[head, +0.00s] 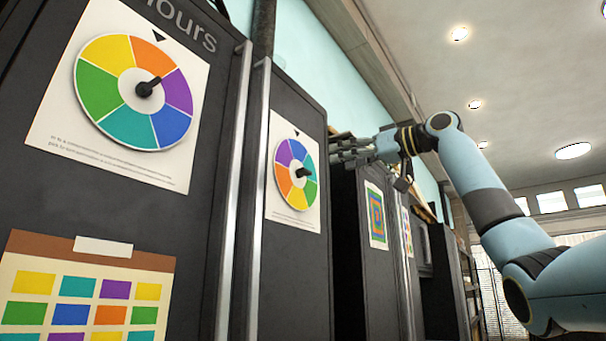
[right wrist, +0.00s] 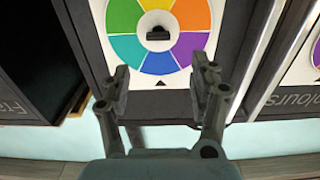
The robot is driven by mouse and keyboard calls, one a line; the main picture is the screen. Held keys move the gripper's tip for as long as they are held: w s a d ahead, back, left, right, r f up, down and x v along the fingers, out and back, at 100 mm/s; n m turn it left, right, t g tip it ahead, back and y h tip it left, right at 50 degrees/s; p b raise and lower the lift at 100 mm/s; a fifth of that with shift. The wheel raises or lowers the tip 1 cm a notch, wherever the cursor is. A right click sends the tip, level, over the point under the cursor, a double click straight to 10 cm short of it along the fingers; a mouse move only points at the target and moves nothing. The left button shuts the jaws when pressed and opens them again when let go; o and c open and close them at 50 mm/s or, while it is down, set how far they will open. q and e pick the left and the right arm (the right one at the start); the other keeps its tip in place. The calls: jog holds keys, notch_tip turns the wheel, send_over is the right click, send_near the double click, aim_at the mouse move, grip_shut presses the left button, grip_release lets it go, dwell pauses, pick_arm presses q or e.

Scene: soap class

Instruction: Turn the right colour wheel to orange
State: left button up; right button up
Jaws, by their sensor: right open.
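The right colour wheel (head: 285,183) is on a white sheet on a dark cabinet door, with a black knob (head: 303,172) at its centre. A small black triangle marks the sheet above it, and the blue segment appears nearest that mark. In the right wrist view the wheel (right wrist: 124,19) shows upside down, with its knob (right wrist: 158,33) ahead of the fingers and blue towards the triangle. My right gripper (head: 337,150) is open and empty, right of the wheel in the head view. In the right wrist view its fingers (right wrist: 163,70) are spread, apart from the knob. My left gripper is not in view.
A larger left colour wheel (head: 97,92) is on the neighbouring door. Vertical metal handles (head: 236,190) stand out between the doors. A board with coloured squares (head: 90,258) is at lower left. More dark cabinets (head: 360,285) stand beyond; space right of them is open.

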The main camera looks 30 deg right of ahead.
aim_at(308, 170)
jog(key=p+x, duration=0.4)
jog(key=x, duration=0.7)
jog(key=shift+d, duration=0.15)
grip_shut()
